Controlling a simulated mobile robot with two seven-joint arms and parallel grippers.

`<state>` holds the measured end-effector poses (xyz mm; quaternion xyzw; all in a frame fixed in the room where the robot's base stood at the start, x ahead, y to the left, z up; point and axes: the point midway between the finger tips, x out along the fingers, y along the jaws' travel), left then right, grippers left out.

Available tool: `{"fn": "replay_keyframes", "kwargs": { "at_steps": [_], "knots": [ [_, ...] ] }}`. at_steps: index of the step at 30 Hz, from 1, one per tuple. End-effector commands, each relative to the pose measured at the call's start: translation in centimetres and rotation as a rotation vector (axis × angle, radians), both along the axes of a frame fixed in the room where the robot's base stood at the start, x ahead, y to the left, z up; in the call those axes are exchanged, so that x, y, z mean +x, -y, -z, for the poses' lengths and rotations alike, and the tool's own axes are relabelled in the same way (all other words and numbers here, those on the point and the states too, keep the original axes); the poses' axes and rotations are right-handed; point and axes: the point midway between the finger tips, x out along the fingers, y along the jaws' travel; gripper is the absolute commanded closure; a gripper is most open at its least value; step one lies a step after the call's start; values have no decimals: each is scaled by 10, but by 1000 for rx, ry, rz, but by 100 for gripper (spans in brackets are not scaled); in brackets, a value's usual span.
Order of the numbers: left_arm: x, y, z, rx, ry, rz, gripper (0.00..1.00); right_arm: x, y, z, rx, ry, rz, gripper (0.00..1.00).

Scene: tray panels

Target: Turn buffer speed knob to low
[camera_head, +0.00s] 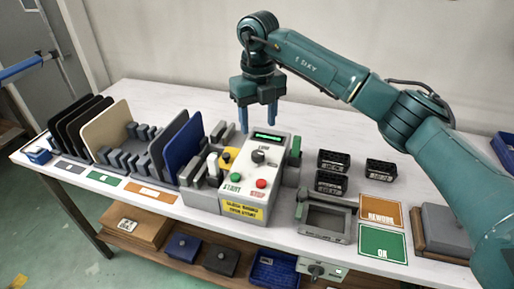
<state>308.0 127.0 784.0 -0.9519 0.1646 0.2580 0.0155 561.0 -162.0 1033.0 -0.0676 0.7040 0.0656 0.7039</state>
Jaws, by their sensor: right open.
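A light grey control box (247,178) stands on the table at mid-picture. A dark round knob (259,157) is on its sloped face, with small lettering above it that seems to read LOW. The knob's pointer is too small to read. A green START button (235,177), a red button (261,183) and a lit green display (268,136) are on the same face. My right gripper (257,124) is open and empty, fingers down, above and behind the box's top edge, apart from the knob. My left gripper is out of view.
Upright panels (107,128) stand in slotted racks to the left. A yellow-based knob or button (227,156) sits beside the box. Black crates (333,161), a grey frame (325,220), and REWORK (381,213) and OK (383,243) cards lie right. Another knobbed box (318,270) sits below.

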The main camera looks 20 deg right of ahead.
Motion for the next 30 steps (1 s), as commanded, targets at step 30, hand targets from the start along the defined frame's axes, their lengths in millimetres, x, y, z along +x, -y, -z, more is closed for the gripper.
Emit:
{"fn": "replay_keyframes", "kwargs": {
  "at_steps": [30],
  "knots": [
    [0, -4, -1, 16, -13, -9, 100, 0, -1, 90, 3, 0, -3, 59]
  ]
}}
